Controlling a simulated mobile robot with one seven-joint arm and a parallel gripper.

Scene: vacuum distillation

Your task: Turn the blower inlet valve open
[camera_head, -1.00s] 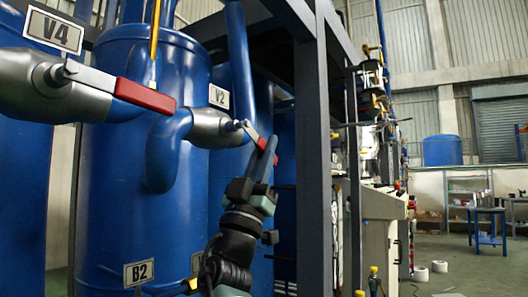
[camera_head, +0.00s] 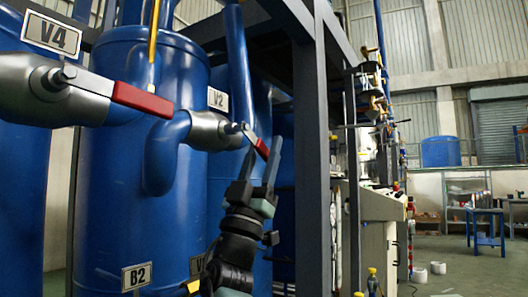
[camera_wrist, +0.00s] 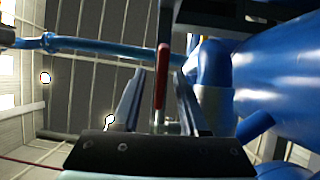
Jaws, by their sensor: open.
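A valve by the V2 plate (camera_head: 218,99) has a grey body (camera_head: 212,131) and a lever with a red grip (camera_head: 262,149). The lever slants down to the right. My gripper (camera_head: 260,157) is open and points up at this lever, with its fingers on either side of the grip end. In the wrist view the red grip (camera_wrist: 162,72) stands between the two spread fingers (camera_wrist: 157,92), with gaps on both sides. A second valve by the V4 plate (camera_head: 52,33) has a red-gripped lever (camera_head: 142,99) at the left. No label names the blower inlet.
Blue tanks (camera_head: 110,200) and a blue pipe (camera_head: 238,65) stand close behind the valves. A dark steel frame post (camera_head: 313,150) rises just right of my gripper. A B2 plate (camera_head: 136,275) is low on the tank. Open floor lies at the far right.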

